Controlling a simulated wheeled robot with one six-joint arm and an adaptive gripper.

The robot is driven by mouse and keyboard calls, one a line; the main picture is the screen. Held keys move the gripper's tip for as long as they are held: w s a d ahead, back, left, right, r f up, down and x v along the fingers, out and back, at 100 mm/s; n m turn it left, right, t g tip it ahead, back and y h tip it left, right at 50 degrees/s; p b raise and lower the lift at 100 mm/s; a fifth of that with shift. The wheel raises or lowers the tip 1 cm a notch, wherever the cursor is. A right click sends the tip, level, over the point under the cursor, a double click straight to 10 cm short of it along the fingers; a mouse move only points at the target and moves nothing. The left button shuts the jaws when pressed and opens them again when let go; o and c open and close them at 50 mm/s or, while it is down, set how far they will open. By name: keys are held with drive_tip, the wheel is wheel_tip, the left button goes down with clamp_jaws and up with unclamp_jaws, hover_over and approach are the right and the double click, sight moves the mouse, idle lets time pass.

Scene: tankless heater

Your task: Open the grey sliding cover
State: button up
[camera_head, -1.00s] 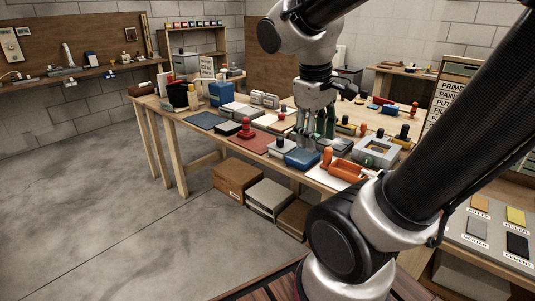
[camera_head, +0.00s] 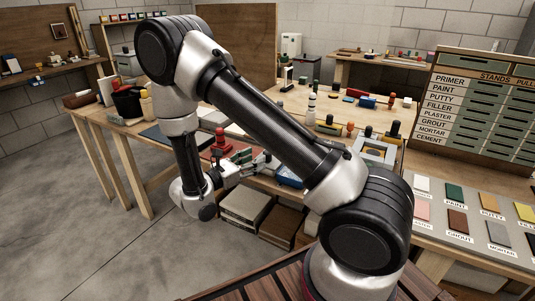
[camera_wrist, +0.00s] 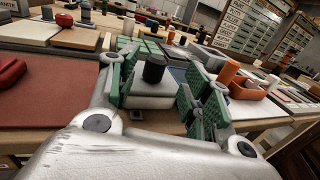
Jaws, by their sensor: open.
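A light grey block with a black upright knob, which looks like the grey sliding cover (camera_wrist: 150,88), shows in the wrist view near the bench's front edge. It lies ahead of my gripper (camera_wrist: 160,80), between the two green-padded fingers as seen from the wrist. The fingers are spread wide and I see no grip on the knob; whether they touch the block I cannot tell. In the head view my gripper (camera_head: 258,163) is low at the bench's front edge, side-on, and the cover there is mostly hidden by my arm and gripper.
A red board (camera_wrist: 45,97) lies left of the cover. A blue box (camera_head: 288,177) lies to its right, with an orange-handled tray (camera_wrist: 248,88) further right. A grey frame (camera_head: 375,152) stands at the right of the bench. Boxes (camera_head: 245,207) sit beneath; open floor lies left.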

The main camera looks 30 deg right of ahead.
drive_tip(key=shift+w+d+f+t, duration=0.1)
drive_tip(key=shift+w+f+t, duration=0.05)
drive_tip(key=shift+f+t, duration=0.15)
drive_tip(key=shift+x, duration=3.55)
drive_tip(key=shift+c, duration=0.5)
clamp_jaws()
